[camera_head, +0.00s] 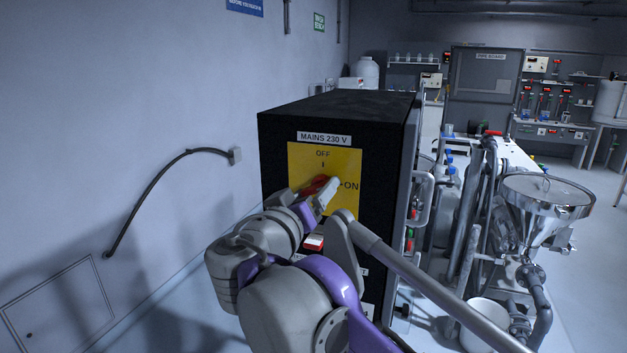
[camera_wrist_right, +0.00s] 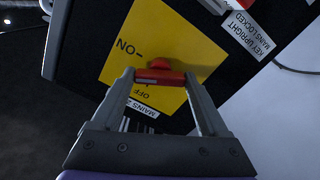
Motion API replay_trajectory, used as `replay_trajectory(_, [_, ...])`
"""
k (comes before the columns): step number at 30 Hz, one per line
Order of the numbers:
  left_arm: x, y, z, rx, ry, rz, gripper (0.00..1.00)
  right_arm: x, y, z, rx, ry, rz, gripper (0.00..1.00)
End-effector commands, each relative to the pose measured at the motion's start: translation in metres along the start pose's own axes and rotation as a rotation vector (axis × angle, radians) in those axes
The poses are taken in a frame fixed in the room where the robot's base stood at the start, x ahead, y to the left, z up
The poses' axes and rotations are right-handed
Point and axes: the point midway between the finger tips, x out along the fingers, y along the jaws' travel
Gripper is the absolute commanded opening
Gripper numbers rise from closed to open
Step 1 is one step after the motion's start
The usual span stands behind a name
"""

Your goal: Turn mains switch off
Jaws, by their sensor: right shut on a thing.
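The red mains switch handle (camera_head: 313,187) sits on this plate, partly hidden by my right gripper (camera_head: 326,194). In the right wrist view, my right gripper (camera_wrist_right: 160,75) has a finger on each side of the red handle (camera_wrist_right: 167,65) and is shut on it. The handle's exact angle is hard to tell. My left gripper is not in view.
Below the plate is a small red-and-white part (camera_head: 314,242), half hidden by my arm. A label (camera_wrist_right: 247,35) reads KEY UPRIGHT MAINS LOCKED. A steel hopper (camera_head: 546,193) and pipes stand right of the cabinet. A wall with a black cable (camera_head: 150,187) is at the left.

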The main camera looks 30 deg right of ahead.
Motion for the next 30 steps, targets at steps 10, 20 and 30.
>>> replay_trajectory(10, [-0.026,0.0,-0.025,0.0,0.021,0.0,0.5,0.0,0.002,-0.004,-0.327,0.002,0.002,0.22])
replay_trajectory(20, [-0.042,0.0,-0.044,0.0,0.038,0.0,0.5,0.0,0.001,-0.003,-0.641,0.003,0.002,0.22])
replay_trajectory(30, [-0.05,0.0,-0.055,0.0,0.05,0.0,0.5,0.0,0.001,-0.002,-0.915,0.002,0.001,0.22])
